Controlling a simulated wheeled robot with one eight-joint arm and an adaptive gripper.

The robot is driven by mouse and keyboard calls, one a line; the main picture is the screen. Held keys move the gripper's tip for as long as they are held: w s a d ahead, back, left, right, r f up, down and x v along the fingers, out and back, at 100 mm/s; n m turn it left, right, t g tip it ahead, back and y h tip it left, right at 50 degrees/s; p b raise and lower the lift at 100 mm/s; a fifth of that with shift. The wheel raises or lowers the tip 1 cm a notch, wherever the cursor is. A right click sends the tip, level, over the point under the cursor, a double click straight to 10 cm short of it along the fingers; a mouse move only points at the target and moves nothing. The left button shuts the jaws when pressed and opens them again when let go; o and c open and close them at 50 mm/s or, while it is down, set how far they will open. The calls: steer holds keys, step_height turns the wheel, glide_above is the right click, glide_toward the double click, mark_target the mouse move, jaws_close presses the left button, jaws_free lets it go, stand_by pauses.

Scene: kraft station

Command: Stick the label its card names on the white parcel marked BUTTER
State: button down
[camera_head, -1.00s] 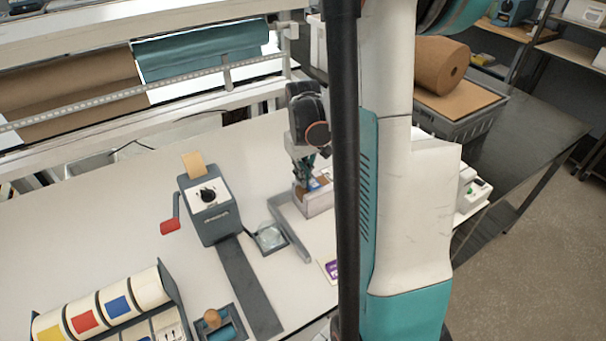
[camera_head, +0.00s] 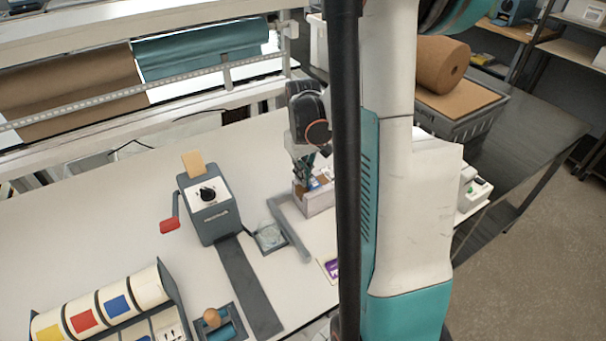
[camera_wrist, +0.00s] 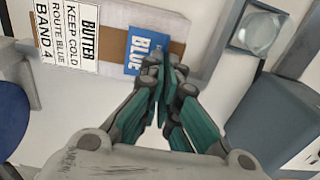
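The white parcel (camera_wrist: 108,65) lies under my gripper, with a brown band across it. Its card (camera_wrist: 68,35) reads BUTTER, KEEP COLD, ROUTE BLUE, BAND 4. A blue label (camera_wrist: 136,42) printed BLUE is on the parcel beside the card, overlapping the brown band; it looks flat. My gripper (camera_wrist: 164,72) has its fingers together at the label's right edge and partly hides it. I cannot tell whether the fingertips touch the label. In the head view the parcel (camera_head: 320,202) sits at the grey corner bracket, partly hidden by my arm.
A grey dispenser (camera_head: 213,222) with a red crank and tan strip stands left of the parcel. The grey bracket (camera_head: 288,228) and a small clear-topped plate (camera_head: 270,237) are beside the parcel. Label rolls (camera_head: 100,306) and a wooden-knobbed tool (camera_head: 212,318) sit front left.

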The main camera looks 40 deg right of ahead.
steer(key=shift+f+b, duration=0.3)
steer(key=shift+f, duration=0.05)
stand_by(0.4)
steer(key=c, duration=1.7)
jaws_free()
steer(key=shift+r, duration=0.1)
steer(key=shift+r+p, duration=1.45)
steer(key=shift+r, duration=0.7)
